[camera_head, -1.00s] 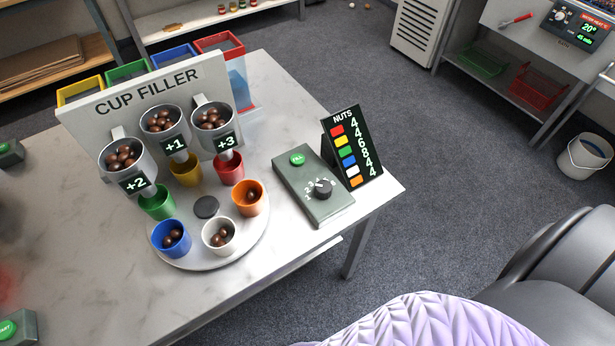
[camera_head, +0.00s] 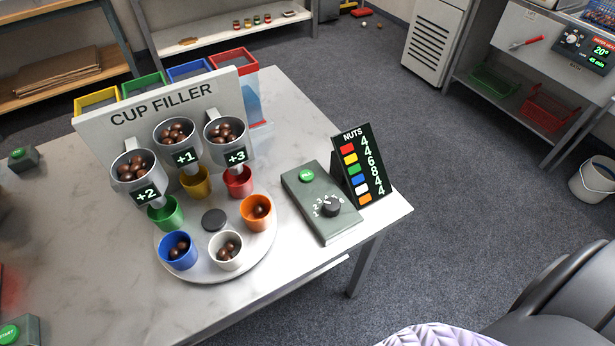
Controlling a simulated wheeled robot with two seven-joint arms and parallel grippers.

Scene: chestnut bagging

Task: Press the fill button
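The green fill button (camera_head: 307,175) sits on the upper part of a grey-green control box (camera_head: 320,204) on the table. The cup filler (camera_head: 162,118) stands to the left, with three nut hoppers marked +2, +1 and +3. Below them a round turntable (camera_head: 214,271) carries green, yellow, red, orange, white and blue cups. Brown nuts show in the blue (camera_head: 177,251), white (camera_head: 226,251) and orange (camera_head: 256,212) cups. Neither of my grippers is in view.
A black NUTS sign (camera_head: 361,170) with colour squares and numbers stands right behind the control box. A green start button (camera_head: 10,334) is at the lower left, and another green-topped box (camera_head: 22,158) is at the left.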

